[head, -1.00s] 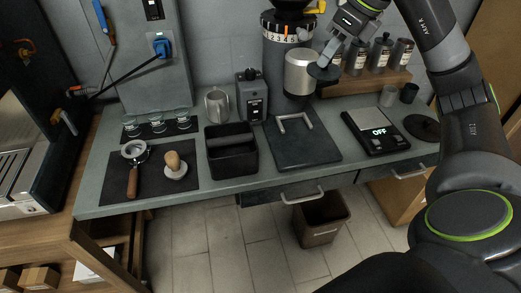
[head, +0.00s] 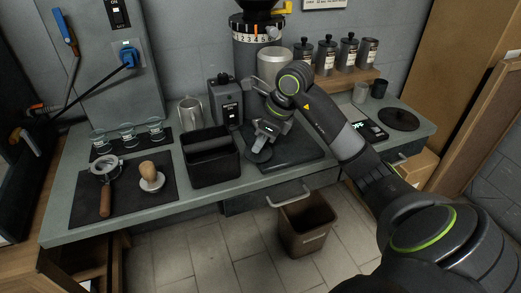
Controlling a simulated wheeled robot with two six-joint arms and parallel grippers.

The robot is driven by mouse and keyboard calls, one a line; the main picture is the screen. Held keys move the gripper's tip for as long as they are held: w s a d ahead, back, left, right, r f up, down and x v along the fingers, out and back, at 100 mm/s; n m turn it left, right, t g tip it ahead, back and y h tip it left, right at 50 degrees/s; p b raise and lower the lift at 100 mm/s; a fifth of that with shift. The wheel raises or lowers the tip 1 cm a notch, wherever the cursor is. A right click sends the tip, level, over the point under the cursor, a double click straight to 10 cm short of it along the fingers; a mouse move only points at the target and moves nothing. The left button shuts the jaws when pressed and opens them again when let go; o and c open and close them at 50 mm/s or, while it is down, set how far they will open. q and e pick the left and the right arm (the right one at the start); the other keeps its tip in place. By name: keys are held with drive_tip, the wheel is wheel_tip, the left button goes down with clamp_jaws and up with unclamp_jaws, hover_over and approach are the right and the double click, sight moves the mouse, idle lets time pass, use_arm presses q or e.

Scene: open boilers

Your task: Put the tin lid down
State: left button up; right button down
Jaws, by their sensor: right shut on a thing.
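My right gripper (head: 264,142) is shut on the tin lid (head: 258,155), a small dark round disc. It holds the lid low at the left edge of the dark mat (head: 300,151), just right of the black bin. I cannot tell whether the lid touches the surface. Several dark tins (head: 326,57) stand in a row on a wooden stand at the back. My left gripper is out of view.
The black knock bin (head: 211,167) is close on the left of the lid. The grinder (head: 257,50) and a small grey box (head: 225,103) stand behind. A scale (head: 369,129) and a dark round disc (head: 398,119) lie to the right. The counter's front strip is clear.

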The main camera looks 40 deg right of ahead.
sight(261, 151)
wheel_tip(261, 151, down, 3)
drive_tip(key=shift+f, duration=0.15)
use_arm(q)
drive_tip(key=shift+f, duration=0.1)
use_arm(e)
drive_tip(key=shift+f+b, duration=0.2)
drive_tip(key=shift+b, duration=0.1)
drive_tip(key=c, duration=1.7)
unclamp_jaws()
drive_tip(key=o, duration=0.4)
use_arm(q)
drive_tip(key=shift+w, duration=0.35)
